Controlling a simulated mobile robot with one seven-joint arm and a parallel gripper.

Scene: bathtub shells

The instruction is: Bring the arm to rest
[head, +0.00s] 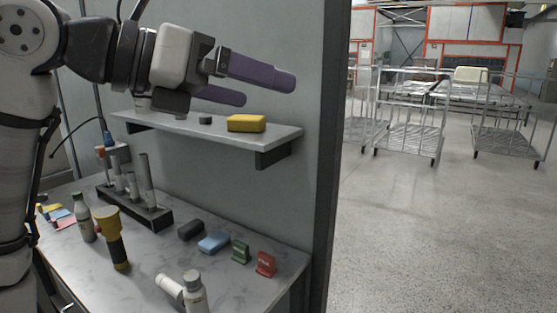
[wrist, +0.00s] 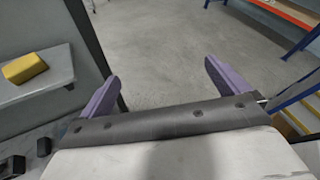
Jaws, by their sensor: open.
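My gripper (head: 270,87) is open and empty, with two purple fingers spread apart. In the head view it is above the wall shelf (head: 285,136), pointing right. In the wrist view my gripper (wrist: 162,82) has only grey floor between and beyond its fingers. A yellow block (head: 246,123) lies on the shelf below the fingers, apart from them. It also shows in the wrist view (wrist: 25,68), left of the fingers.
Below the shelf, a worktop (head: 235,285) holds a yellow-headed flashlight (head: 112,238), bottles, a rack of tubes (head: 135,208) and several small blocks. A dark wall edge (head: 330,150) stands right of the shelf. Wire carts (head: 408,130) stand far off on open floor.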

